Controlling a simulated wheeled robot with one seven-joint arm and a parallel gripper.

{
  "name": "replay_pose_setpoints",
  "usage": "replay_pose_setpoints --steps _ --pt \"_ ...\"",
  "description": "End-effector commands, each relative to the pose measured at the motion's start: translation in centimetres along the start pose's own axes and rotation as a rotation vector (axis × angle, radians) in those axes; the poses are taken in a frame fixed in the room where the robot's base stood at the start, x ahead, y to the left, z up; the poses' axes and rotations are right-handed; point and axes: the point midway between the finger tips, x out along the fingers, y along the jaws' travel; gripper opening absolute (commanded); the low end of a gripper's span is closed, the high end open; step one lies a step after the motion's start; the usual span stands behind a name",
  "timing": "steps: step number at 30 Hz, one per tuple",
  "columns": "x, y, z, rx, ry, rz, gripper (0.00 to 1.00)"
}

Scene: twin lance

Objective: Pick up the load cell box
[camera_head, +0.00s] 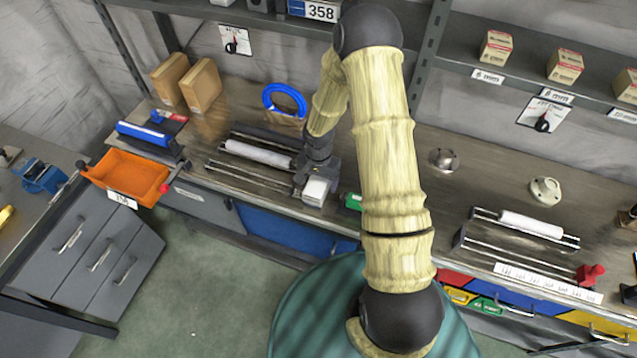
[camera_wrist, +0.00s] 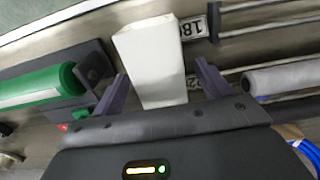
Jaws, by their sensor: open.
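A plain white box (camera_wrist: 155,60), likely the load cell box, stands between the two fingers of my gripper (camera_wrist: 160,80) in the wrist view. No name can be read on it. The fingers are apart, with a visible gap on each side of the box. In the head view the white box (camera_head: 316,191) shows at the bench's front edge, just under my gripper (camera_head: 312,178), which partly hides it. Its lower part and what it rests on are hard to see.
A green roll (camera_wrist: 40,87) lies left of the box in the wrist view, and a white roller (camera_wrist: 285,78) on rails lies right. The head view shows an orange bin (camera_head: 125,177), a blue cable coil (camera_head: 284,100) and cardboard boxes (camera_head: 200,86). Bare bench lies around the metal knob (camera_head: 444,160).

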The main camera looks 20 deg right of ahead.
Motion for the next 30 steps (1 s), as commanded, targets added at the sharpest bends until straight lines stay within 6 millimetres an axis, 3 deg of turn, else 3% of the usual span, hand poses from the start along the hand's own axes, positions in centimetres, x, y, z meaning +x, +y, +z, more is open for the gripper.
replay_pose_setpoints --steps 6,22,30 --pt "1.9 0.0 0.0 0.0 0.0 0.0 0.76" --pt "2.0 0.0 0.0 0.0 0.001 0.0 0.76" --pt "2.0 0.0 0.0 0.0 0.001 0.0 0.25"
